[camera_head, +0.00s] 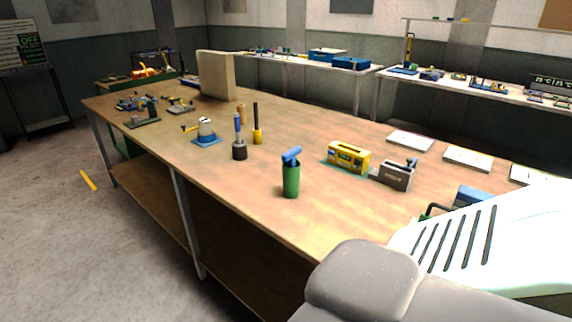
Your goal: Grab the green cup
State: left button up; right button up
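The green cup (291,181) stands upright near the front edge of the long wooden workbench (250,192), around the middle of the view. A blue tool head sticks out of its top. No gripper shows. A grey and white part of my own body fills the lower right corner and hides that end of the bench. It is apart from the cup in the picture.
Left of the cup stand a dark holder (239,152) and a yellow holder (257,137) with upright tools. A yellow box (348,157) and a grey block (393,175) stand to its right. The bench around the cup's base is clear.

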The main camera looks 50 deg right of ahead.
aim_at(291, 176)
jog(key=i+z, duration=0.1)
jog(key=i, duration=0.6)
jog(key=i+z, duration=0.15)
jog(key=i, duration=0.55)
jog(key=i+z, duration=0.25)
jog(key=i, duration=0.4)
jog(key=i+j+z, duration=0.25)
jog(key=i, duration=0.4)
jog(key=i+l+z, duration=0.1)
jog(key=i+z, duration=0.25)
jog(key=z, duration=4.2)
